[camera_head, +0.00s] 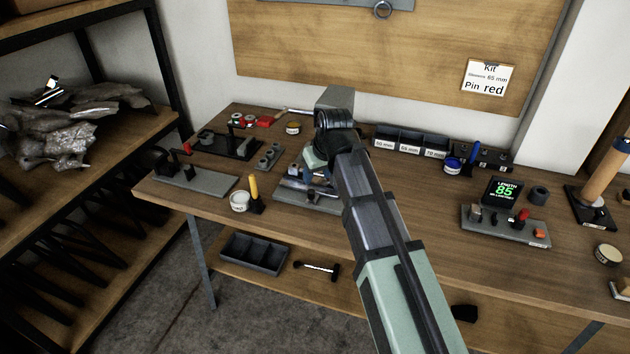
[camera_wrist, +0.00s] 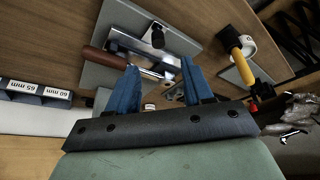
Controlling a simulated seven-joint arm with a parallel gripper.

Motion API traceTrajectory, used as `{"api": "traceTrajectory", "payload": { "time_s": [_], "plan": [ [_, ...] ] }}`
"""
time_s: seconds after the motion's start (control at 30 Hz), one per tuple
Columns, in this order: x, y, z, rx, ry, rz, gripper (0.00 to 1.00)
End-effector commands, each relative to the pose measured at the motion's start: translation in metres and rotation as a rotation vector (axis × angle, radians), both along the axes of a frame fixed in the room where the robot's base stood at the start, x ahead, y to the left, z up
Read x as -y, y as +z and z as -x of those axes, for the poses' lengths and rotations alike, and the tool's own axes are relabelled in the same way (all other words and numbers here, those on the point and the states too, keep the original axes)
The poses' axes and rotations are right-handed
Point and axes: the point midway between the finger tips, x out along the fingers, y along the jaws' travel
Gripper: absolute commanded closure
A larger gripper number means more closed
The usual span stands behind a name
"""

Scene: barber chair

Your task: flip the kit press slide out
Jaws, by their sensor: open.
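A fixture on a grey base plate (camera_head: 307,205), which looks like the kit press, stands on the bench below my gripper (camera_head: 314,172). In the wrist view its plate (camera_wrist: 92,77) carries a bright metal slide-like part (camera_wrist: 133,44), a black knob (camera_wrist: 156,36) and a brown handle (camera_wrist: 102,57) with a thin metal rod. My gripper (camera_wrist: 159,72) has two blue fingers, apart with nothing held between them. They appear above the fixture, near the rod; contact cannot be told. My arm hides the fixture's right side in the head view.
A yellow-handled tool (camera_head: 254,190) and a white-lidded tin (camera_head: 239,201) stand left of the fixture. Another grey fixture (camera_head: 195,184) is farther left. Labelled bins (camera_head: 410,141) stand at the back. A fixture with a green "85" display (camera_head: 503,192) is right. Bare bench lies between.

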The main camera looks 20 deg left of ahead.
Motion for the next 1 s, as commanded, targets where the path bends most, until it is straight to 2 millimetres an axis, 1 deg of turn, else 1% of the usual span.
{"api": "traceTrajectory", "payload": {
  "time_s": [0.03,0.1,0.3,0.5,0.87,0.97,1.0],
  "plan": [
    [0.002,0.008,0.002,0.001,0.000,-0.001,0.49],
    [0.004,0.014,0.005,0.001,0.000,-0.001,0.49],
    [0.008,0.028,0.009,0.000,0.000,0.000,0.49],
    [0.009,0.032,0.010,-0.001,0.000,0.000,0.49],
    [0.009,0.032,0.010,-0.001,0.000,-0.001,0.49],
    [0.003,0.035,0.009,0.002,0.003,-0.019,0.49],
    [-0.005,0.037,0.008,0.005,0.005,-0.040,0.49]
  ]
}}
